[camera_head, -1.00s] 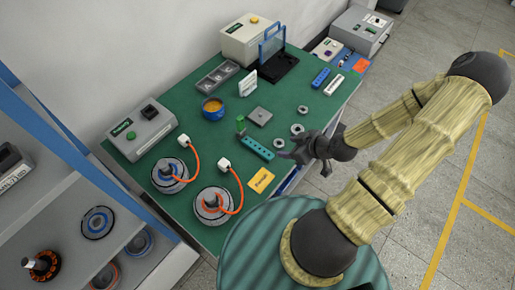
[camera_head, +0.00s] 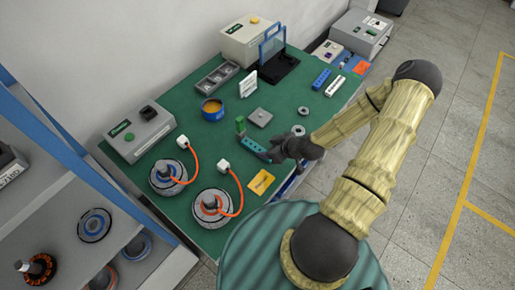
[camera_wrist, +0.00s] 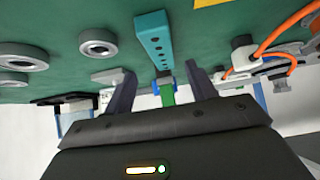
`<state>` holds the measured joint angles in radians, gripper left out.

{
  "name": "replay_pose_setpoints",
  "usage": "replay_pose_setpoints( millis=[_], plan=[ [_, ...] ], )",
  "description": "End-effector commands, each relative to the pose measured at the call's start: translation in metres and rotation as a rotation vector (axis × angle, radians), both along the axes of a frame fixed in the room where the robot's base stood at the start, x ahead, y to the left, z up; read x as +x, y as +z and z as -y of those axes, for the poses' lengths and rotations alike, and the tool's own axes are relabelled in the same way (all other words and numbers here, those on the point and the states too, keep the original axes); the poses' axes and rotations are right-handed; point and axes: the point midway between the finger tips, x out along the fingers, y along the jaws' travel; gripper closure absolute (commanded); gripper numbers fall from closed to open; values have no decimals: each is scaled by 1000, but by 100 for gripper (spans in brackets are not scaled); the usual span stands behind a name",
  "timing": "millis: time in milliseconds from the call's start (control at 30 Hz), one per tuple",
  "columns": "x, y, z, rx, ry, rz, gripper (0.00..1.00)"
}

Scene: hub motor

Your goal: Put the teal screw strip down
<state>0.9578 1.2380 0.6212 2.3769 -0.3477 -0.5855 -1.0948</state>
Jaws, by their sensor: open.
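The teal screw strip (camera_head: 249,146), a bar with a row of holes, lies on the green mat in the head view. My gripper (camera_head: 270,154) is at its right end and hides part of it. In the wrist view the strip (camera_wrist: 153,38) lines up with the gap between the fingers of my gripper (camera_wrist: 160,72). The fingers are apart, one on each side of the strip's lower end, and not seen touching it. A green block (camera_head: 240,124) stands just behind the strip; it also shows between the fingers in the wrist view (camera_wrist: 167,95).
Metal rings (camera_head: 298,130) and a grey square plate (camera_head: 260,117) lie nearby. A yellow card (camera_head: 261,182) and two motor hubs with orange cables (camera_head: 211,204) are at the front left. A blue bowl (camera_head: 212,109) stands further back. The mat's edge is close to my gripper.

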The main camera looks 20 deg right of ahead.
Motion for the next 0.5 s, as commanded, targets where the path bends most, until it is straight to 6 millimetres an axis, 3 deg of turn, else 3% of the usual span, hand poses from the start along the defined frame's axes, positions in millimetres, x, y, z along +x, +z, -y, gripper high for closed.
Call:
replay_pose_setpoints(
  millis=[500],
  plan=[
    [6,-7,-6,1,-1,-1,44]
  ],
)
